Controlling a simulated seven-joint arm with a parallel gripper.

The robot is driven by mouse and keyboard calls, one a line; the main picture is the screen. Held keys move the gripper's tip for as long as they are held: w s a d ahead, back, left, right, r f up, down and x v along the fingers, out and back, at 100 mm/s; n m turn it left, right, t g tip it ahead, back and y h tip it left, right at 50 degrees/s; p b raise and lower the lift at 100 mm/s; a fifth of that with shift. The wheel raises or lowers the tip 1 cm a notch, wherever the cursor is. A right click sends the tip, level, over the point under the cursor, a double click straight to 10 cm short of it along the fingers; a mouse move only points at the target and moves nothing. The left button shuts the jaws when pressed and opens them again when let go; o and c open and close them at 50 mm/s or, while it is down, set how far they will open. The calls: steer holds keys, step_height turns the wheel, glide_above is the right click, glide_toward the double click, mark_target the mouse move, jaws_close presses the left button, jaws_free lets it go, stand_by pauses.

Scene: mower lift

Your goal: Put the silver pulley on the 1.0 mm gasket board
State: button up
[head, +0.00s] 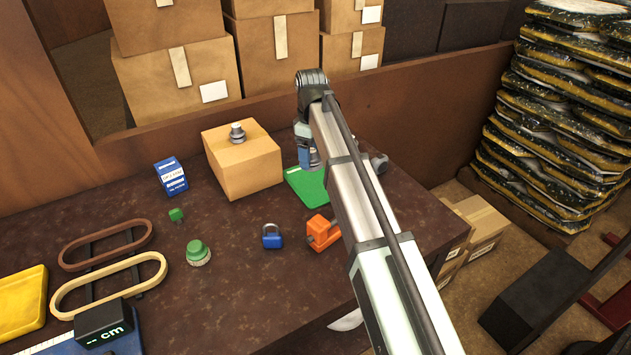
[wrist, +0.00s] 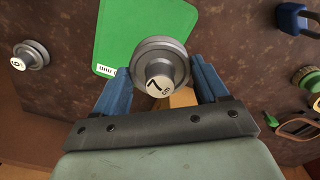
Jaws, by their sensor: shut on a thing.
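In the wrist view my gripper (wrist: 163,66) has its blue fingers shut on a silver pulley (wrist: 158,52) with a "7 cm" marked hub. The pulley shows over one edge of a green board (wrist: 118,28); whether it touches the board I cannot tell. The board's white label is partly covered and too small to read surely. In the head view my gripper (head: 306,150) is beside the green board (head: 308,188), which my arm partly hides. Another silver pulley (wrist: 30,56) lies beside the board, seen also in the head view (head: 379,163). A third silver pulley (head: 237,132) stands on a cardboard box.
The cardboard box (head: 243,165) stands left of my gripper. A blue padlock (head: 272,237), an orange clamp (head: 321,233), a green-capped knob (head: 198,253) and a blue carton (head: 171,176) are on the brown table. Bare table lies between them.

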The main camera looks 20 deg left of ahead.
mark_target(316, 181)
steer(key=shift+w+d+f+n, duration=0.1)
steer(key=shift+w+f+n, duration=0.25)
steer(key=shift+w+f, duration=0.8)
steer(key=shift+w+a+f+n, duration=0.1)
steer(key=shift+w+f+n, duration=0.25)
steer(key=shift+f, duration=1.6)
steer(key=shift+w+d+f+n, duration=0.1)
steer(key=shift+w+f+n, duration=0.45)
steer(key=shift+f, duration=1)
steer(key=shift+w+f, duration=0.15)
steer(key=o, duration=1.3)
steer(key=shift+c, duration=0.2)
step_height(316, 181, up, 12)
steer(key=shift+r, duration=0.2)
